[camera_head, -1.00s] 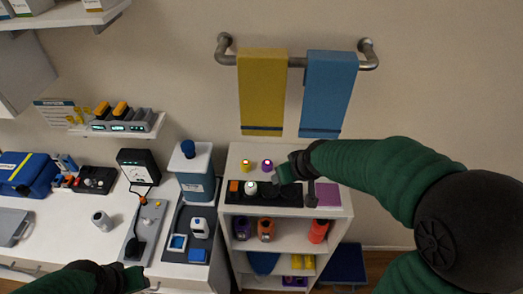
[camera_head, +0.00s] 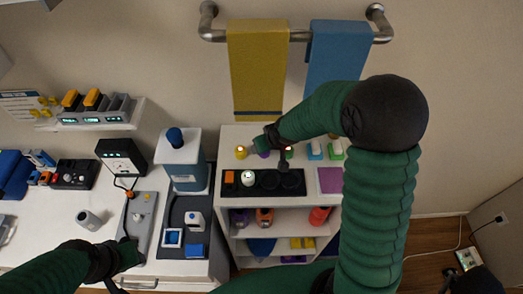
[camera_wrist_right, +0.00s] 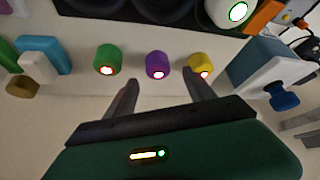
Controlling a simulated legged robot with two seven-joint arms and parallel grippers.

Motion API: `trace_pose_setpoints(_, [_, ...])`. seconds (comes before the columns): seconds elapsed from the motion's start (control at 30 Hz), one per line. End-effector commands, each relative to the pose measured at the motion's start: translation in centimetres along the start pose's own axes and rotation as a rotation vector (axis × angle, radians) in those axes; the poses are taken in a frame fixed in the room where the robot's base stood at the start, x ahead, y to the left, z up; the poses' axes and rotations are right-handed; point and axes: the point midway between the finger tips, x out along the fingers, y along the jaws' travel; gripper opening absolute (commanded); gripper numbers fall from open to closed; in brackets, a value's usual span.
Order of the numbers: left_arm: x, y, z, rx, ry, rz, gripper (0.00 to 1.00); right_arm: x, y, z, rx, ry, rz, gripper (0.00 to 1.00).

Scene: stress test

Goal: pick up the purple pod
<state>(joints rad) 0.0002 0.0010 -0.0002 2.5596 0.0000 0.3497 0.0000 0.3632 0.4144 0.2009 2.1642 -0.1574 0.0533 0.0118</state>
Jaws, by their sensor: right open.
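The purple pod (camera_wrist_right: 157,64) stands between the yellow pod (camera_wrist_right: 200,65) and the green pod (camera_wrist_right: 106,59) in the right wrist view. My right gripper (camera_wrist_right: 160,77) is open and empty; its fingertips point at the purple pod, one toward each side, with the pod just beyond them. In the head view the purple pod (camera_head: 263,154) is on the white shelf top, partly hidden by my right gripper (camera_head: 274,146). My left gripper (camera_head: 130,254) is low at the left by the grey panel; its jaws are unclear.
A black tray (camera_head: 259,192) with round wells holds a white pod (camera_head: 248,178) in front of the row. Blue (camera_head: 314,149) and green (camera_head: 336,150) blocks stand to the right. A blue-white dispenser (camera_head: 180,162) stands left. Towels (camera_head: 257,75) hang behind.

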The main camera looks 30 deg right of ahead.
Motion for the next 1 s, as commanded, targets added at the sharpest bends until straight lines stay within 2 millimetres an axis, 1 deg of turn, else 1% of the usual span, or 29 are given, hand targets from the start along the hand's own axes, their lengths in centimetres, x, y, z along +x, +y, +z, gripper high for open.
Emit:
trace_pose_setpoints(0.03, [-0.7, 0.0, -0.2, 0.000, 0.000, 0.000, 0.36, 0.5, -0.2, 0.1, -0.002, -0.007, -0.002, 0.63])
trace_pose_setpoints(0.13, [-1.6, 0.0, -0.4, 0.001, 0.001, 0.000, 0.36, 1.9, -0.4, 0.2, -0.003, -0.006, -0.001, 0.63])
trace_pose_setpoints(0.2, [-1.7, 0.0, -0.4, 0.001, 0.001, 0.000, 0.36, 3.1, -0.4, 0.2, -0.001, -0.003, 0.000, 0.63])
trace_pose_setpoints(0.3, [-1.8, 0.0, -0.4, 0.001, 0.000, 0.000, 0.36, 4.0, -0.4, 0.2, 0.000, -0.001, 0.001, 0.63])
trace_pose_setpoints(0.5, [-1.7, 0.0, -0.4, 0.000, 0.000, 0.000, 0.36, 4.3, -0.5, 0.1, -0.001, -0.001, 0.002, 0.63])
trace_pose_setpoints(0.57, [-1.7, 0.0, -0.4, 0.000, 0.000, 0.000, 0.36, 4.4, -0.5, 0.1, -0.001, -0.001, 0.001, 0.56])
trace_pose_setpoints(0.9, [-1.7, 0.0, -0.4, 0.000, 0.000, 0.000, 0.36, 4.2, -0.3, 0.2, 0.000, 0.000, 0.001, 0.12])
trace_pose_setpoints(1.0, [-1.7, 0.0, -0.4, 0.001, 0.000, 0.000, 0.36, 4.2, -0.3, 0.2, 0.000, 0.000, 0.001, 0.00])
